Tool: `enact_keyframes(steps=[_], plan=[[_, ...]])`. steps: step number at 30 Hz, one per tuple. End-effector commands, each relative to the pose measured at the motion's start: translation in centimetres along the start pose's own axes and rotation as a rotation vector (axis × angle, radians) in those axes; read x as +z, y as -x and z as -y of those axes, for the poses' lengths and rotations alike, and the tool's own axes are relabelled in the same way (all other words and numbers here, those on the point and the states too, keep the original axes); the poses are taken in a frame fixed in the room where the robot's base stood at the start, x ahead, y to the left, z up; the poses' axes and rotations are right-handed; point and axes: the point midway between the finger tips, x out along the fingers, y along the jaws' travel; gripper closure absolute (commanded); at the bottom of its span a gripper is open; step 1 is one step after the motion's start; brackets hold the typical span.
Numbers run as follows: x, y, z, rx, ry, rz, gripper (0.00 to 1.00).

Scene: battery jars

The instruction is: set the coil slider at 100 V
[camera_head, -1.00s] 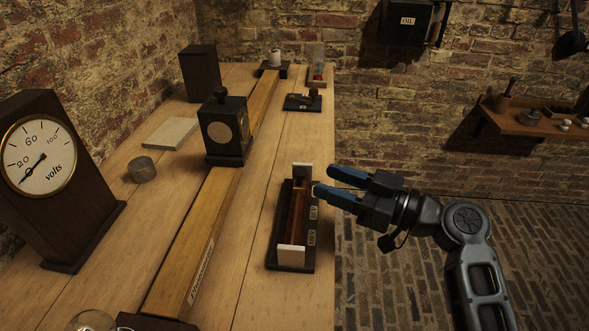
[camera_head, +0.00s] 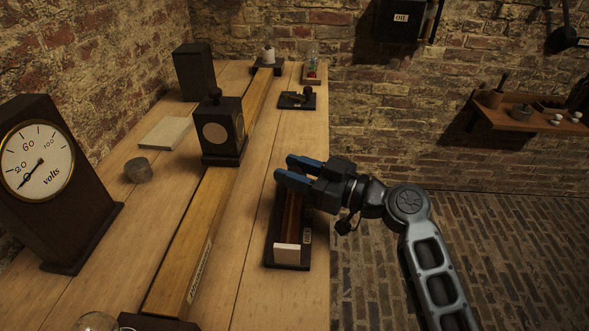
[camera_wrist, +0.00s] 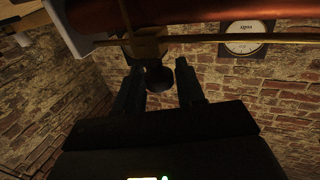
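The coil (camera_head: 291,218) is a copper-brown cylinder on a dark base along the bench's right edge, with a white end plate (camera_head: 287,253). My gripper (camera_head: 284,167) is over its far end and hides that part. In the wrist view the reddish coil (camera_wrist: 200,12) and a brass rod (camera_wrist: 220,38) cross the top. The slider (camera_wrist: 148,46) is a block on the rod with a round black knob (camera_wrist: 158,78). The knob appears between my open fingers, with gaps visible; contact is unclear. The volts dial (camera_head: 38,162) has its needle pointing lower left, below 20.
A small switch board (camera_head: 297,100) lies beyond the coil. A grey cylinder (camera_head: 138,170) and pale slab (camera_head: 166,133) lie left. The floor right of the bench is clear.

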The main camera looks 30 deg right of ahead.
Motion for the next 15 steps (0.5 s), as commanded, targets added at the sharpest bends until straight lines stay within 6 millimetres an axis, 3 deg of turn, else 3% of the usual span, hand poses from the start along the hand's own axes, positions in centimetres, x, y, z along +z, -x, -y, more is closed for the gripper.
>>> enact_keyframes(steps=[11,15], plan=[[-0.13,0.01,-0.02,0.000,0.001,-0.002,0.98],[-0.22,0.01,-0.04,0.001,0.002,-0.003,1.00]])
